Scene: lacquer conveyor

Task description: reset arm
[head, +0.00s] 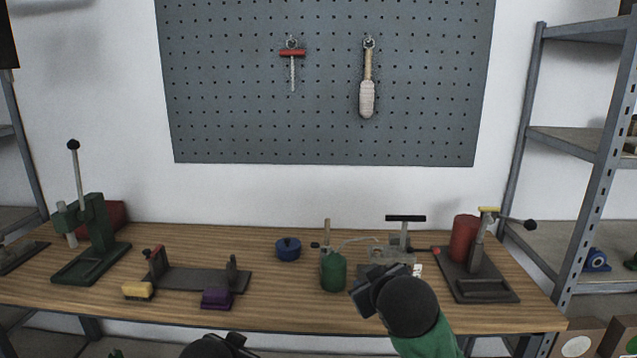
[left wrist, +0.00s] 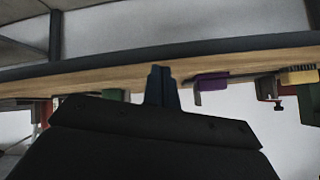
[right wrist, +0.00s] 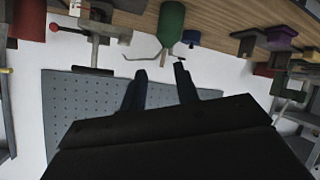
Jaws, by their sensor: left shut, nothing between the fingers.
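My right gripper (head: 366,292) is over the front of the workbench, just right of a green cylinder (head: 333,271). In the right wrist view its two fingers (right wrist: 160,72) stand apart with nothing between them. That view is upside down, and the green cylinder (right wrist: 171,22) shows beyond the fingertips. My left gripper (head: 238,347) is low at the bottom edge of the head view, in front of the bench. In the left wrist view its fingers (left wrist: 160,72) are together and empty, near the bench edge.
The wooden bench (head: 200,318) holds a green press (head: 92,235), a yellow block (head: 138,290), a purple block (head: 216,298), a blue round container (head: 288,249), a grey clamp device (head: 400,250) and a red cylinder on a stand (head: 464,240). A pegboard (head: 330,130) hangs behind; shelves (head: 580,140) stand right.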

